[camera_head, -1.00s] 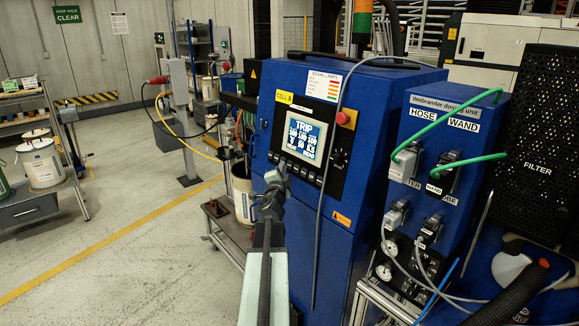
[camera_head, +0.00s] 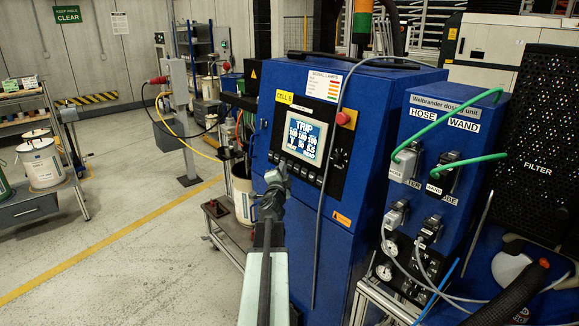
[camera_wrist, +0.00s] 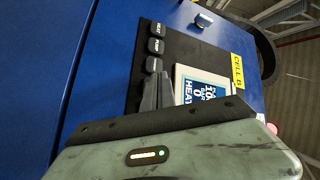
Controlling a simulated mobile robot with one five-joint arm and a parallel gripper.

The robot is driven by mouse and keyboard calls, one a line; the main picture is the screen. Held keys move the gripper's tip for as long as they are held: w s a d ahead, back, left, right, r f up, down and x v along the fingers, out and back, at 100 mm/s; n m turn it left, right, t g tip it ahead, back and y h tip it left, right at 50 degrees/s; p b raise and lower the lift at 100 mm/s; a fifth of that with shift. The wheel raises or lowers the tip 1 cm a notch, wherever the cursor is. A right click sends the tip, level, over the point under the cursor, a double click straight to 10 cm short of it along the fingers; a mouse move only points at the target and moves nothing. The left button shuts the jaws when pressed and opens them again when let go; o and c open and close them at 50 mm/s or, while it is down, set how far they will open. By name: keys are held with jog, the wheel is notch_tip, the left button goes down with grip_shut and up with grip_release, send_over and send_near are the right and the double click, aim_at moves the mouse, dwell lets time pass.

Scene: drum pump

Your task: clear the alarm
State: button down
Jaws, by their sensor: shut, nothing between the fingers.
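Below the display is a row of dark buttons; in the wrist view several dark buttons (camera_wrist: 156,46) lie along the black panel beside the screen. My gripper (camera_head: 276,178) is shut and empty, in front of the panel's lower left. In the wrist view its fingertips (camera_wrist: 158,80) are close to the button row; I cannot tell whether they touch.
The blue dosing unit (camera_head: 455,105) with green hoses stands at right. A white bucket (camera_head: 242,195) stands at left.

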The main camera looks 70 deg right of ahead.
jog(key=shift+s+d, duration=0.2)
jog(key=shift+d, duration=0.15)
jog(key=shift+s+d+f, duration=0.15)
jog(key=shift+s+d, duration=0.05)
jog(key=shift+d, duration=0.2)
dwell(0.7)
jog(key=shift+a, duration=0.1)
jog(key=shift+w+a, duration=0.45)
jog(key=shift+a, duration=0.2)
jog(key=w+a, duration=0.1)
jog(key=a, duration=0.1)
jog(key=w+a+r+p, duration=0.1)
jog(key=a, duration=0.1)
jog(key=shift+w+r, duration=0.1)
jog(key=shift+w, duration=0.2)
dwell(0.8)
